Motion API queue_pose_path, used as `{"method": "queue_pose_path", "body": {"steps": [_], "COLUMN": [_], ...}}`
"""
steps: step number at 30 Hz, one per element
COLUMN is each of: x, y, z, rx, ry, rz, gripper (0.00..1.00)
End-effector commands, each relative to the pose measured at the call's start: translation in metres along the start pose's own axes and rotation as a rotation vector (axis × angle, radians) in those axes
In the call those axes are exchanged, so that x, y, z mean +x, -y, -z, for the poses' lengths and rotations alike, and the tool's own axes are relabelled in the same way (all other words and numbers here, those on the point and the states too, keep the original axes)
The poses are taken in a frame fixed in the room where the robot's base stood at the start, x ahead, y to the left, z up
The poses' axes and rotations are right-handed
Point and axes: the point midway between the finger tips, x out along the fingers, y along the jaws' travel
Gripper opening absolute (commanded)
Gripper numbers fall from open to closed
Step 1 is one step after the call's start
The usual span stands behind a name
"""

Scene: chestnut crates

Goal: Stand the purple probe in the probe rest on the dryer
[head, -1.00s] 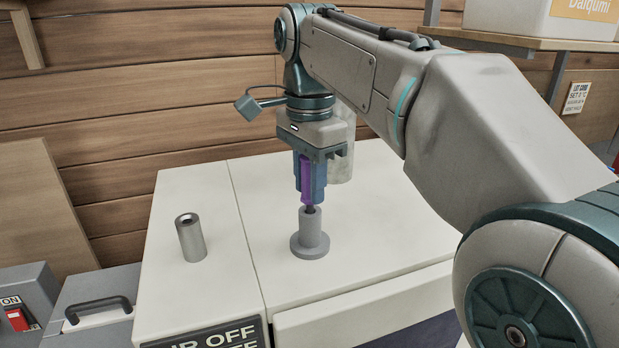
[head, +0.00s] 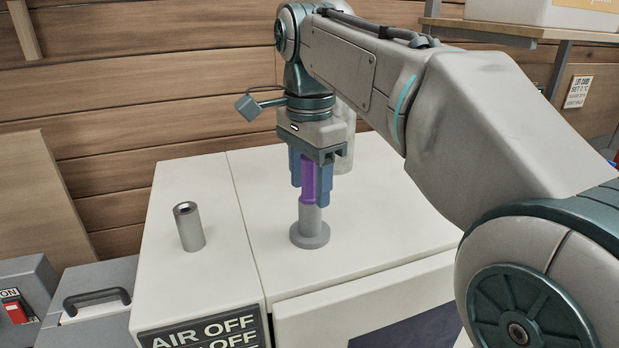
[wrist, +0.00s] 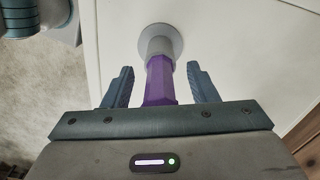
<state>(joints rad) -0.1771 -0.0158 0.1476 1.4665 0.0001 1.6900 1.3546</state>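The purple probe (head: 308,182) stands upright in the grey probe rest (head: 310,236), its purple body meeting the top of the rest's post; its thin tip is hidden inside. The rest stands by its round base on the white dryer top (head: 385,222). My gripper (head: 311,196) is above the rest with its blue fingers spread, one on each side of the probe. In the wrist view, gaps show between the fingers (wrist: 160,70) and the probe (wrist: 158,88), with the rest (wrist: 160,38) beyond it.
A hollow metal cylinder (head: 189,228) stands on the dryer to the left. A pale cylinder (head: 345,150) stands behind my gripper, partly hidden. A wooden wall (head: 150,100) is at the back. The dryer top to the right of the rest is clear.

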Motion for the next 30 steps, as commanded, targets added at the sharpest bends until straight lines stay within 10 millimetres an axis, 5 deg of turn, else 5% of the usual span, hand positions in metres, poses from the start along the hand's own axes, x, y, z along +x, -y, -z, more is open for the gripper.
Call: {"method": "queue_pose_path", "body": {"steps": [11, 30], "x": [-0.013, -0.124], "y": [0.001, 0.000], "z": [0.000, 0.000], "rx": [0.000, -0.001], "ry": [0.000, 0.000], "rz": [0.001, 0.000], "gripper": [0.53, 0.53]}}
